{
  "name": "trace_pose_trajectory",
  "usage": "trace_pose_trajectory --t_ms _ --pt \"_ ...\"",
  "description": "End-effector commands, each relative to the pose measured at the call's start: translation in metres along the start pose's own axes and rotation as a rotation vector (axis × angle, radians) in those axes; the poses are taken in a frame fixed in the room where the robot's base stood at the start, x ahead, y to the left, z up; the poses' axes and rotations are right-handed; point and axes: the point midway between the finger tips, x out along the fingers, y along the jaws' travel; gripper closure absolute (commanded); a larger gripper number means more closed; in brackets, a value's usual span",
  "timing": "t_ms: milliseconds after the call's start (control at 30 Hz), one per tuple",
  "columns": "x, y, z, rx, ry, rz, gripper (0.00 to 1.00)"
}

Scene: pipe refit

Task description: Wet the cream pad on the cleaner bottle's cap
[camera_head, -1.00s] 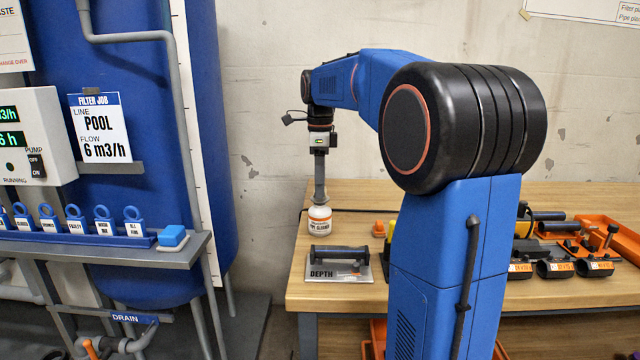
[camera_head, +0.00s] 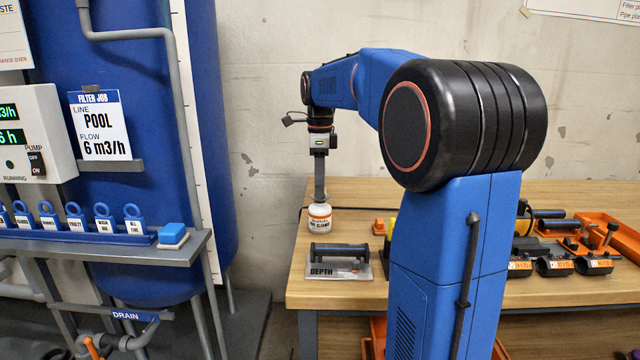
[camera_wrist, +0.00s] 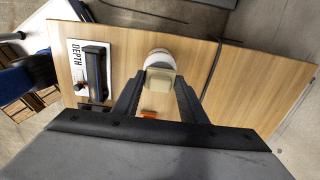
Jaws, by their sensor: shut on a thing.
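The cleaner bottle (camera_head: 320,218) is white with an orange-lettered label and stands upright near the left end of the wooden bench. My gripper (camera_head: 320,200) points straight down over its top. In the wrist view, my gripper (camera_wrist: 160,84) is shut on the cream pad (camera_wrist: 160,81), a small pale block between the fingertips. The white top of the bottle (camera_wrist: 158,56) shows just beyond the pad and is partly hidden by it. The pad is at or just above the cap; I cannot tell whether they touch.
A depth plate (camera_head: 318,271) with a dark handle lies in front of the bottle. A small orange item (camera_head: 379,227) sits to its right. Dark clamp tools (camera_head: 555,266) and an orange tray (camera_head: 625,236) are farther right.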

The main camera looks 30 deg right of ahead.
Motion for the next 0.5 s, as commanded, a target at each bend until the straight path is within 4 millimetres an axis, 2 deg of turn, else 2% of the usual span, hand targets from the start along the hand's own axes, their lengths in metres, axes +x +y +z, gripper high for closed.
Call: trace_pose_trajectory --t_ms 500 --pt "0.0053 0.0 0.0 0.0 0.0 0.0 0.8"
